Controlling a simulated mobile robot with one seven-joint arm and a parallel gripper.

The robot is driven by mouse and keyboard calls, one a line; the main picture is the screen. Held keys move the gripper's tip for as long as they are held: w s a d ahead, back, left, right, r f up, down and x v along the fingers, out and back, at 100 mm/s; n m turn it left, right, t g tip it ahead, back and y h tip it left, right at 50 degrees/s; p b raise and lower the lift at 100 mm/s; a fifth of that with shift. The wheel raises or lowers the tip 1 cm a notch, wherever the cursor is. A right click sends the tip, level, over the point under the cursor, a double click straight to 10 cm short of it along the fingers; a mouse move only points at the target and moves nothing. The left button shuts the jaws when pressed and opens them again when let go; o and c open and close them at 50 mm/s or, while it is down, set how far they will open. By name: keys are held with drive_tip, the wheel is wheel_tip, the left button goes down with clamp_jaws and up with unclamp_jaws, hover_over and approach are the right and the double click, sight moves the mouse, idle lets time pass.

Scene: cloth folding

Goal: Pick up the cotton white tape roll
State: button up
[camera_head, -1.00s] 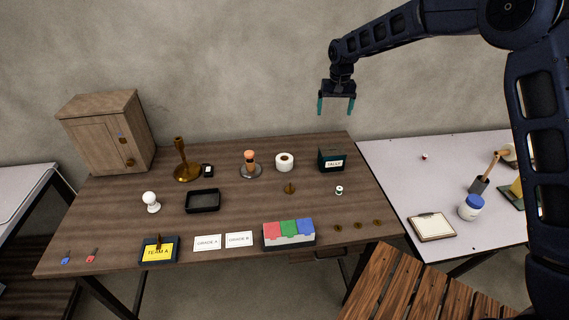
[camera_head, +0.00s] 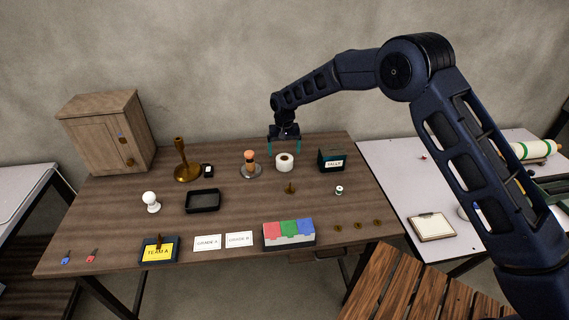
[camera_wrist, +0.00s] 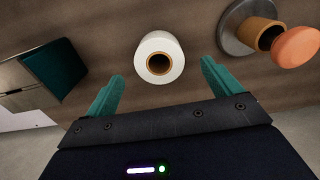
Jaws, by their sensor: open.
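The white tape roll (camera_head: 284,162) with a brown core stands on the dark wooden table toward the back. It also shows in the wrist view (camera_wrist: 160,57), just beyond the fingertips and roughly centred between them. My gripper (camera_head: 284,148) is open and empty, with its teal fingers pointing down above and around the roll's top in the head view. In the wrist view, my gripper (camera_wrist: 160,78) has its two fingers spread wider than the roll, with no contact visible. The exact height above the roll is hard to tell.
An orange-topped stamp on a round base (camera_head: 250,165) stands left of the roll. A dark green TALLY box (camera_head: 331,160) stands to its right. A small brown spindle (camera_head: 290,188) and a small white spool (camera_head: 339,190) are nearer the front. The wall is close behind.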

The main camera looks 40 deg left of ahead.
sight(285, 162)
drive_tip(key=shift+w+f, duration=0.1)
drive_tip(key=shift+f, duration=2.9)
drive_tip(key=c, duration=1.1)
